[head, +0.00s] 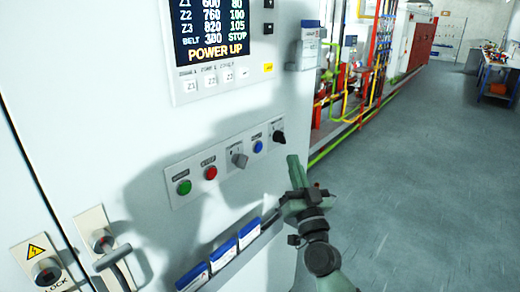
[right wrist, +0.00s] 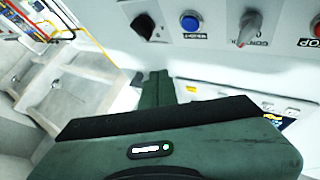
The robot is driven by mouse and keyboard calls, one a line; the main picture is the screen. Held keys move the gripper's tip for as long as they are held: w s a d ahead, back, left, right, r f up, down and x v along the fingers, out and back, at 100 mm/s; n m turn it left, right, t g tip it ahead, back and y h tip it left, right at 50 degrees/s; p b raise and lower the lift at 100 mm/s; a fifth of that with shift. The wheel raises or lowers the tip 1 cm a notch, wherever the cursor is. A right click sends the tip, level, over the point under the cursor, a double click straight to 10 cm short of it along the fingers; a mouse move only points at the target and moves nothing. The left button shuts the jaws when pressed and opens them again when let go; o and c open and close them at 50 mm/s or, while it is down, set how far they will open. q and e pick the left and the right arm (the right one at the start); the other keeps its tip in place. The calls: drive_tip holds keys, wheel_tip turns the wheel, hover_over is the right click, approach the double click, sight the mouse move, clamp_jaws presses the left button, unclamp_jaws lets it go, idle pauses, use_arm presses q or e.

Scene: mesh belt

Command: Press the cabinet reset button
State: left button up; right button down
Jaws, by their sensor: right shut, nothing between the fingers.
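The cabinet's control strip (head: 222,165) carries a green button (head: 184,187), a red button (head: 211,172), a grey selector knob (head: 239,157), a blue button (head: 258,147) and a black knob (head: 278,136). The blue button also shows in the right wrist view (right wrist: 190,22); its label is too small to read surely as reset. My right gripper (head: 293,162) is shut and empty, apart from the strip, just right of and below the black knob in the head view. Its closed fingers (right wrist: 157,84) show below the blue button in the wrist view. My left gripper is out of view.
A display panel (head: 214,40) reading POWER UP is above the strip. Lock handles (head: 104,242) are at lower left. Red and yellow pipework (head: 345,95) stands beyond the cabinet; the floor (head: 430,180) at right is clear.

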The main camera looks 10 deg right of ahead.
sight(258, 147)
drive_tip(key=w+a+b, duration=0.1)
drive_tip(key=w+a, duration=0.3)
drive_tip(key=w, duration=0.1)
drive_tip(key=shift+w+a+b, duration=0.3)
drive_tip(key=shift+w+b, duration=0.05)
drive_tip(key=shift+w, duration=0.05)
drive_tip(key=shift+w, duration=0.1)
idle(1.7)
drive_tip(key=shift+w+a, duration=0.25)
drive_tip(key=shift+w+a, duration=0.3)
drive_tip(key=shift+w, duration=0.05)
idle(1.0)
drive_tip(key=shift+s, duration=0.1)
drive_tip(key=shift+s+d+p, duration=0.35)
drive_tip(key=shift+s+d, duration=0.2)
drive_tip(key=shift+s, duration=0.05)
